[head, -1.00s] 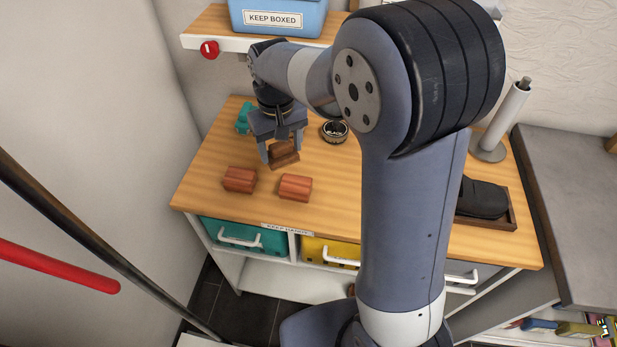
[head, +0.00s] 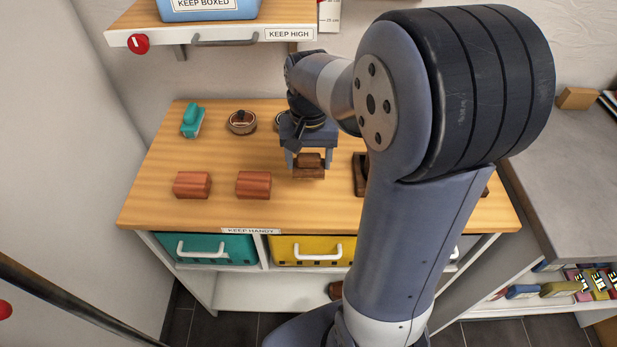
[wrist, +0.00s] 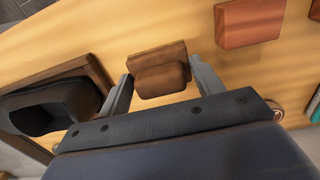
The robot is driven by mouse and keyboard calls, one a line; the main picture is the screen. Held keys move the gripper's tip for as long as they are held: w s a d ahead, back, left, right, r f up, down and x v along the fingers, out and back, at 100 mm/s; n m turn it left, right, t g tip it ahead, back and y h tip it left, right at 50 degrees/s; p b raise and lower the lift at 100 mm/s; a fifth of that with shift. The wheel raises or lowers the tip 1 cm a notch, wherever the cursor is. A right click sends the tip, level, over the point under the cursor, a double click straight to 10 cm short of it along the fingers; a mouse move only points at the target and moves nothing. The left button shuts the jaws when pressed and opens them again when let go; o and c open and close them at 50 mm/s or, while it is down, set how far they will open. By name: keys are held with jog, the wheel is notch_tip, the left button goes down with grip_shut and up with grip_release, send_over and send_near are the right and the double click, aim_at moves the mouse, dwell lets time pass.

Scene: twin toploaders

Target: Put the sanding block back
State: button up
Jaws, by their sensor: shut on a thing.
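The sanding block (head: 308,170) is a brown wooden block with a smaller rounded piece on it. My gripper (head: 306,160) is shut on it, fingers pointing down over the right-middle of the wooden bench. The wrist view shows the block (wrist: 158,70) between the two fingers (wrist: 162,86). Whether its underside touches the bench is hard to tell. A dark wooden tray (head: 360,174) is just right of the gripper, mostly hidden behind my arm. In the wrist view the tray (wrist: 88,66) holds a black rounded object (wrist: 58,104).
Two reddish blocks (head: 192,185) (head: 253,185) lie left of my gripper. A teal tool (head: 192,121) and a round tin (head: 242,122) stand behind. A shelf (head: 220,38) with a blue box (head: 208,8) overhangs the back. Teal and yellow drawers (head: 215,249) (head: 312,249) are below.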

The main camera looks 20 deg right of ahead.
aim_at(309, 175)
jog(key=shift+f, duration=2.65)
jog(key=shift+f+b, duration=0.2)
jog(key=shift+b, duration=0.1)
jog(key=o, duration=1)
jog(key=shift+c, duration=0.2)
jog(key=shift+r, duration=0.1)
notch_tip(309, 175, up, 12)
jog(key=shift+r+p, duration=0.15)
jog(key=shift+p, duration=0.5)
